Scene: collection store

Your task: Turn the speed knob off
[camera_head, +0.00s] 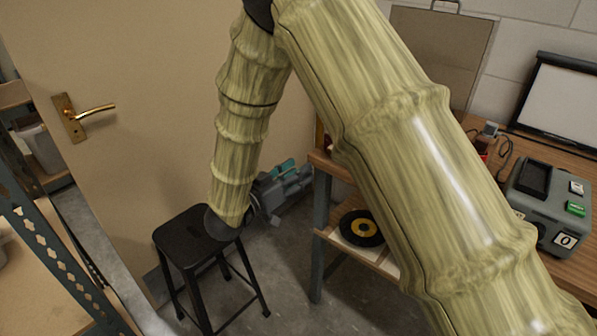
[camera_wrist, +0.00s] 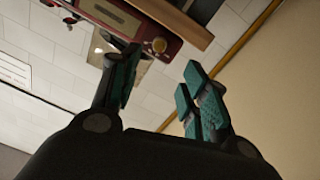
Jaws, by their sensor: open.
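In the wrist view, a dark red device (camera_wrist: 125,22) shows at the top, with a round yellowish knob (camera_wrist: 159,45) on its face. I cannot tell for sure that this is the speed knob, and I cannot read its setting. My gripper (camera_wrist: 160,72) is open and empty, its teal-padded fingers spread either side of the view's middle, apart from the knob. In the head view my gripper (camera_head: 289,181) is beside the wooden table, below its top. There my arm hides most of the red device (camera_head: 482,146).
A black stool (camera_head: 193,238) stands left of my gripper, before a door (camera_head: 140,150). The table's lower shelf holds a black disc with a yellow centre (camera_head: 361,228). A grey device with a green button (camera_head: 550,205) sits on the tabletop (camera_head: 525,150). A metal rack (camera_head: 60,250) stands at left.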

